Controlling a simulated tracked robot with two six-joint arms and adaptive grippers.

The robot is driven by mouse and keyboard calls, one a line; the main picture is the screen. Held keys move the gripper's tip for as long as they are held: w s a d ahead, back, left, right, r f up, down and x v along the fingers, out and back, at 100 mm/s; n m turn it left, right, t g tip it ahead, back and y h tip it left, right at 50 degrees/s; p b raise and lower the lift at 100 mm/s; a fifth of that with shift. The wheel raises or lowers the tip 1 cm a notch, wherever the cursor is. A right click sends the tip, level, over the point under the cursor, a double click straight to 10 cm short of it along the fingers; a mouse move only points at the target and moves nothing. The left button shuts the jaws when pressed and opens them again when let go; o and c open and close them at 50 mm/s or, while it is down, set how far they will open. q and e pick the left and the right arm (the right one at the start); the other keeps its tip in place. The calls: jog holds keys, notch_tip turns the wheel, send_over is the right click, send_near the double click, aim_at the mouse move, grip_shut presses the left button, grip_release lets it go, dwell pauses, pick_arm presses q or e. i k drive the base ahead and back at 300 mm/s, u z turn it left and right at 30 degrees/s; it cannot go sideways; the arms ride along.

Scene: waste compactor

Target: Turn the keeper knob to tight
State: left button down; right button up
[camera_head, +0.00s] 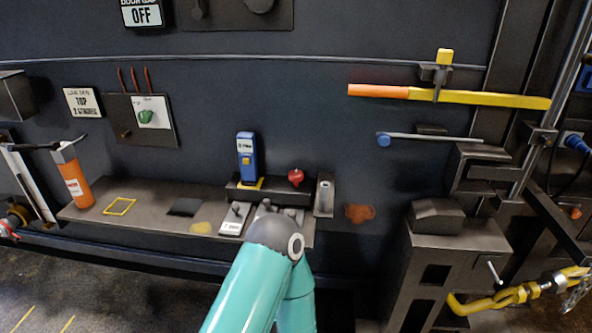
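I cannot tell for sure which part is the keeper knob. A green knob (146,117) sits on a white dial plate on a dark wall panel (166,134) at the left; its markings are too small to read. A red knob (295,177) stands on a raised block on the shelf. One teal arm of mine rises from the bottom centre and ends at a dark grey joint in front of the shelf; I cannot tell which arm it is. No gripper fingers show clearly; the joint hides part of the shelf behind it.
The shelf (150,217) holds an orange bottle (76,183) and a blue device (246,157). A yellow bar with an orange end (378,91) crosses the wall at the right. A blue-tipped lever (384,140) juts below it.

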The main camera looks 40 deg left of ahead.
aim_at(295, 176)
jog(key=u, duration=2.15)
jog(key=k, duration=0.1)
jog(key=z, duration=0.6)
